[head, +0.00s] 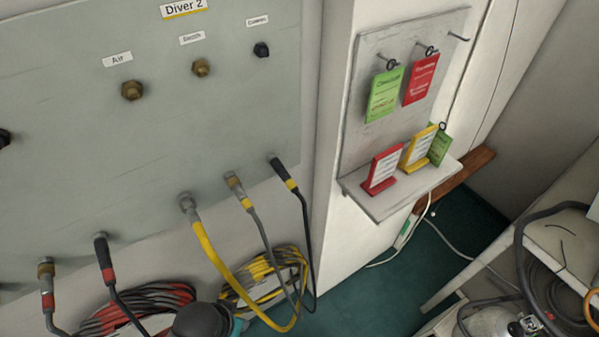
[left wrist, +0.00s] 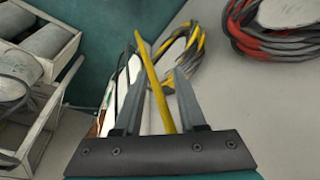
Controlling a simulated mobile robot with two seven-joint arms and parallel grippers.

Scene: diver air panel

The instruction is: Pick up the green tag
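Two green tags show in the head view. One green tag (head: 383,95) hangs by a ring from the left hook of the grey tag board (head: 365,148). The other green tag (head: 440,148) is on the board's small shelf (head: 400,197), partly hidden behind a yellow tag (head: 418,148). My left gripper (left wrist: 159,72) shows only in the left wrist view. Its two fingers are apart with no tag between them. A yellow hose (left wrist: 155,88) shows in the gap, and I cannot tell how near it is. My right gripper is in neither view.
A red tag (head: 420,80) hangs beside the hanging green one, and another red tag (head: 382,170) stands on the shelf. The right hook (head: 459,37) is bare. Hoses hang from the Diver 2 panel (head: 130,165) at left. A cluttered rack (head: 560,245) stands at right.

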